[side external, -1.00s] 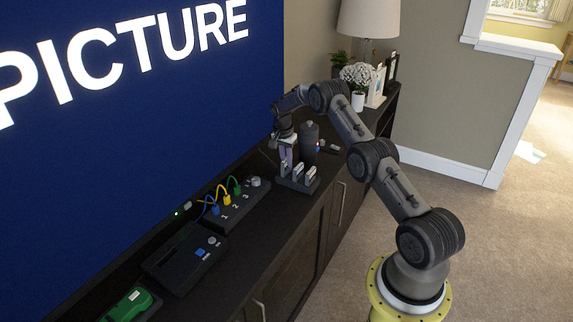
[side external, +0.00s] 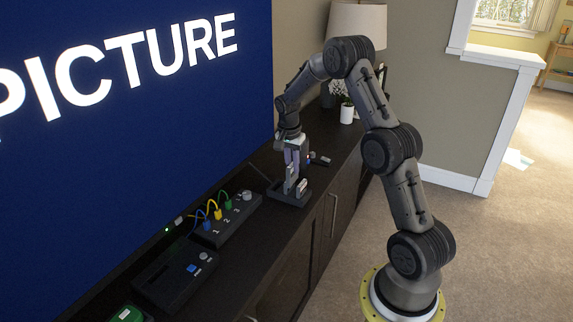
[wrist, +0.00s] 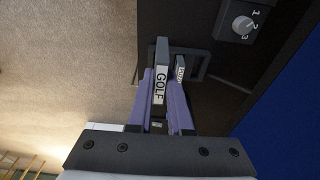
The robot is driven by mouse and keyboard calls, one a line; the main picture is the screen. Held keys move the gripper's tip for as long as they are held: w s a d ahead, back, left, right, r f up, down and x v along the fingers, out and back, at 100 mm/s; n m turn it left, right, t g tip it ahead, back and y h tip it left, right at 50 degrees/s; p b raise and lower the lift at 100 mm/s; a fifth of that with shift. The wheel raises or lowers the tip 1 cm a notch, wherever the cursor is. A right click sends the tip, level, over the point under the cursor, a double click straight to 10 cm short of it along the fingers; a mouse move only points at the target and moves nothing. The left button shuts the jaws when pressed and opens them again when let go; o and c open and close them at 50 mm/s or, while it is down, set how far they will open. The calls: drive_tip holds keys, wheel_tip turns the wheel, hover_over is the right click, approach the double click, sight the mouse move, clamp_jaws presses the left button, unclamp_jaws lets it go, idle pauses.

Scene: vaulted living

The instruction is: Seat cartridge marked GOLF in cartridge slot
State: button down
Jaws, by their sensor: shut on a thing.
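The GOLF cartridge (wrist: 160,86), grey with a white label, stands between the two fingers of my gripper (wrist: 160,103) in the wrist view. My gripper is shut on it. In the side view my gripper (side external: 292,166) points down over a dark rack (side external: 285,198) on the cabinet. A second cartridge (wrist: 180,74) with a partly hidden label stands beside GOLF; it also shows in the side view (side external: 302,187). I cannot tell whether GOLF's lower end is clear of the rack. A dark console (side external: 165,282), apparently with a slot in its top, lies nearer the camera.
A box with numbered coloured cables and a knob (side external: 228,215) lies between rack and console. A green device (side external: 128,314) is at the near end. A plant (side external: 346,113) and lamp (side external: 357,27) stand beyond the rack. The blue screen (side external: 130,110) borders the cabinet's back.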

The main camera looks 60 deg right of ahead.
drive_tip(key=shift+s+a, duration=0.55)
drive_tip(key=shift+s, duration=0.2)
approach(154, 264)
drive_tip(key=s+r, duration=0.2)
drive_tip(key=s, duration=0.2)
drive_tip(key=shift+w+a+f, duration=0.1)
drive_tip(key=shift+w+f, duration=0.05)
drive_tip(key=shift+f, duration=1.65)
drive_tip(key=shift+w+a+f, duration=0.1)
drive_tip(key=shift+f, duration=1.75)
drive_tip(key=shift+f, duration=0.1)
drive_tip(key=c, duration=0.8)
unclamp_jaws()
drive_tip(key=shift+c, duration=0.2)
